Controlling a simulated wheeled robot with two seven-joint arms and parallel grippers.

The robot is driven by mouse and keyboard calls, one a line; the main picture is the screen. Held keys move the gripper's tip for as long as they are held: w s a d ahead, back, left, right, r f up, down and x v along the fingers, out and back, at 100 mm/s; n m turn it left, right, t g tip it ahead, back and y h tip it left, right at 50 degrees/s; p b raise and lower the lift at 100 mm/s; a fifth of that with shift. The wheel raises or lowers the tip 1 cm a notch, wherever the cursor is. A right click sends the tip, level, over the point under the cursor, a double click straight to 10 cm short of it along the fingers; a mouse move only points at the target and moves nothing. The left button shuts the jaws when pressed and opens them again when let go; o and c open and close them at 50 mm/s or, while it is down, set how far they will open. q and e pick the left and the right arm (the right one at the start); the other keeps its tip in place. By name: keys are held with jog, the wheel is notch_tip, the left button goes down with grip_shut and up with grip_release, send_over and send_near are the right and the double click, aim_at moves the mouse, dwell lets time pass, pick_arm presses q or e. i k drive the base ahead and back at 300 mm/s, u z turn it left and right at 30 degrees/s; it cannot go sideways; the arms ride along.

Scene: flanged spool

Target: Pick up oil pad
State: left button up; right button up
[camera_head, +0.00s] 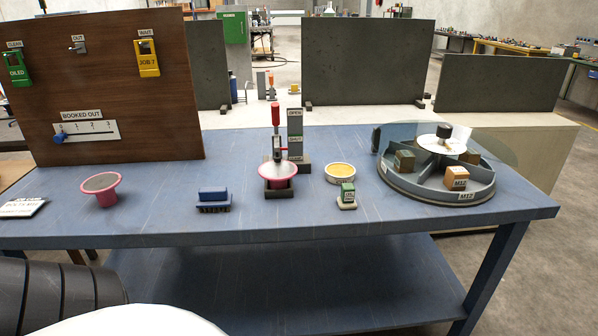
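No object is clearly readable as the oil pad. A shallow round tin with a yellow top (340,173) sits on the blue workbench (330,222), right of the middle. Just in front of it stands a small block with a green top and a pale label (347,196), its print too small to read. Either could be the oil pad; I cannot tell which. Neither of my grippers is in view.
A pink flanged spool (101,188) stands left; another (278,172) sits in a fixture with a red-handled clamp (275,118). A blue-backed brush (213,199) lies between them. A divided round tray (425,195) with blocks and a glass cover is right. Wooden board (115,95) stands behind left.

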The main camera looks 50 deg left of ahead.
aim_at(346, 201)
jog(key=u, duration=1)
jog(key=i, duration=0.8)
jog(key=u, duration=0.85)
